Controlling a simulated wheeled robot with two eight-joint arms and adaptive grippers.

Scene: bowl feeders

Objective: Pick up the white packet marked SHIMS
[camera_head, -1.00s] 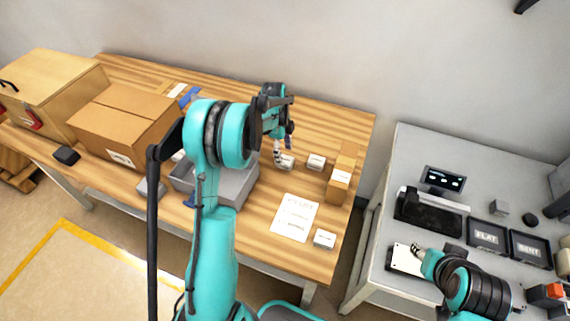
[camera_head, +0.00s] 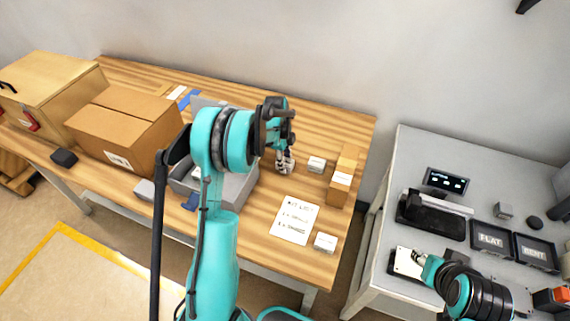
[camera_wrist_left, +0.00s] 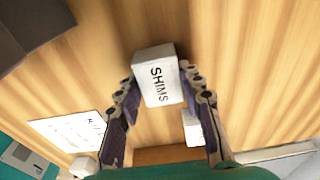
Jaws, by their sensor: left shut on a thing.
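The white packet marked SHIMS (camera_wrist_left: 158,78) sits between the two fingers of my left gripper (camera_wrist_left: 159,80) in the left wrist view, its lettering facing the camera. The fingers are shut on its two sides. In the head view my left gripper (camera_head: 285,163) points down at the right half of the wooden table, and its fingers mostly cover the packet there. I cannot tell whether the packet is clear of the tabletop. My right gripper (camera_head: 416,260) is low over the grey bench; its fingers are too small to read.
Another white packet (camera_head: 317,164) stands close to the right, beside a tall cardboard box (camera_head: 340,186). A printed list (camera_head: 296,220) and a third white packet (camera_head: 325,242) lie nearer the front. A grey bin (camera_head: 238,190) and a large carton (camera_head: 122,128) stand left.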

